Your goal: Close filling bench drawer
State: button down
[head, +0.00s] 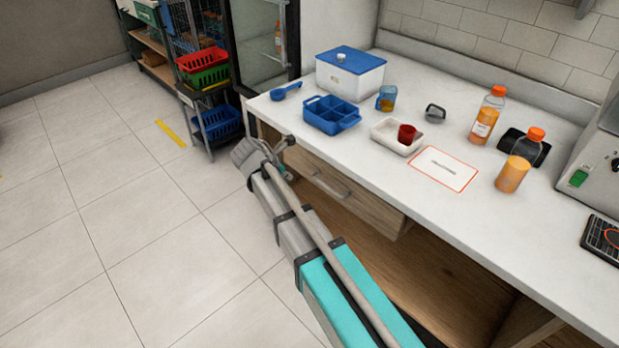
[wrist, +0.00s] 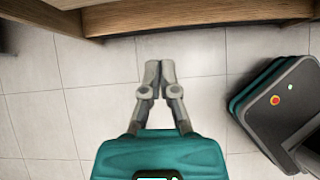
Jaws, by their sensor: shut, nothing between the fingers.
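The filling bench drawer (head: 345,190) is a wooden front with a grey bar handle (head: 331,185), below the white benchtop. I cannot tell for sure whether it stands slightly out or flush. My gripper (head: 286,143) is near the drawer's left end in the head view, partly hidden by my own wrist. In the wrist view my gripper (wrist: 160,68) is shut and empty, its fingertips together over the floor. A wooden edge (wrist: 200,16) crosses the top of that view, apart from the fingertips. Contact with the drawer does not show.
The benchtop (head: 400,95) holds a blue-lidded box (head: 350,78), a blue divided tray (head: 331,118), a white tray (head: 385,138) with a red cup, and orange bottles (head: 488,115). Below the drawer is an open shelf (head: 430,265). Floor (head: 120,220) is clear to the left.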

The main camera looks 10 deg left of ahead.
jog(key=shift+a+r+n, duration=0.1)
jog(key=shift+a+n, duration=0.2)
jog(key=shift+a, duration=0.2)
jog(key=w+d+r+b+x, duration=0.1)
jog(key=b+x, duration=0.7)
jog(key=x, duration=0.5)
jog(key=shift+w+d+r+b, duration=0.25)
jog(key=shift+w+r+b, duration=0.05)
jog(key=shift+w, duration=0.05)
jog(key=shift+w+a, duration=0.1)
dwell(0.5)
